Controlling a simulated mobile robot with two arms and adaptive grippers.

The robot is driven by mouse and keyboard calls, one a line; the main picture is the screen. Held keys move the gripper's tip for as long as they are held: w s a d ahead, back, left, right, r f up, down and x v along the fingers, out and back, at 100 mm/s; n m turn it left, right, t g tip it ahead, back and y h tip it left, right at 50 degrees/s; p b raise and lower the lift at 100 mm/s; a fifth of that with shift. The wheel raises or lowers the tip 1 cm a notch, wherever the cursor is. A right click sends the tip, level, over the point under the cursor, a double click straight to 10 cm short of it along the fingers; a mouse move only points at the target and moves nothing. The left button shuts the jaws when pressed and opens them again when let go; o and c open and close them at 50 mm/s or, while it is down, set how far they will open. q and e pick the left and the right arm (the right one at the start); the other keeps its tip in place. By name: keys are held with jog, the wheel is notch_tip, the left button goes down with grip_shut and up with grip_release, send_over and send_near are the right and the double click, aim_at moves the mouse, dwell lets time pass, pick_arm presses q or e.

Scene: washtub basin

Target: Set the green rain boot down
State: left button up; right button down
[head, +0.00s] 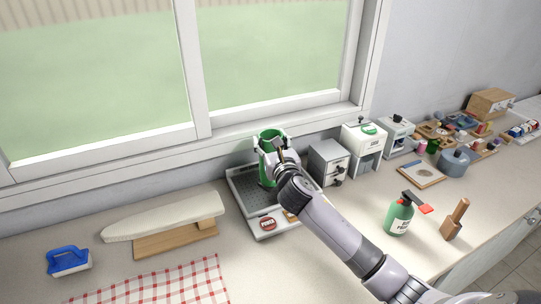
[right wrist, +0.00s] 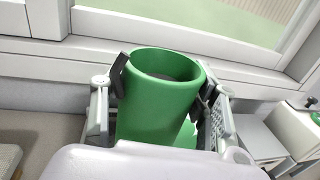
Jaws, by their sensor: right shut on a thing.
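The green rain boot (head: 270,136) is upright at the back of the counter, over a grey boot tray (head: 241,207). My right gripper (head: 272,146) is shut on the boot's shaft. In the right wrist view the boot (right wrist: 158,105) stands between the two fingers of the right gripper (right wrist: 165,85), with its round open top facing up. My arm hides the boot's lower part, so I cannot tell whether its sole touches the tray. My left gripper is not in view.
A small grey drawer cabinet (head: 329,162) stands just right of the tray. An ironing board (head: 165,217) lies to the left. The window frame (head: 265,112) rises close behind. A green spray bottle (head: 399,215) and wooden block (head: 455,219) stand at the right front.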

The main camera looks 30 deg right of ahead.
jog(key=shift+f, duration=0.3)
notch_tip(320, 180, down, 4)
jog(key=shift+r, duration=0.2)
jog(key=shift+f, duration=0.15)
jog(key=shift+f+b, duration=0.15)
jog(key=shift+b, duration=0.2)
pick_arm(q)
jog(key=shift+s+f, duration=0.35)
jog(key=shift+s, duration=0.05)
pick_arm(e)
jog(key=c, duration=0.6)
grip_release()
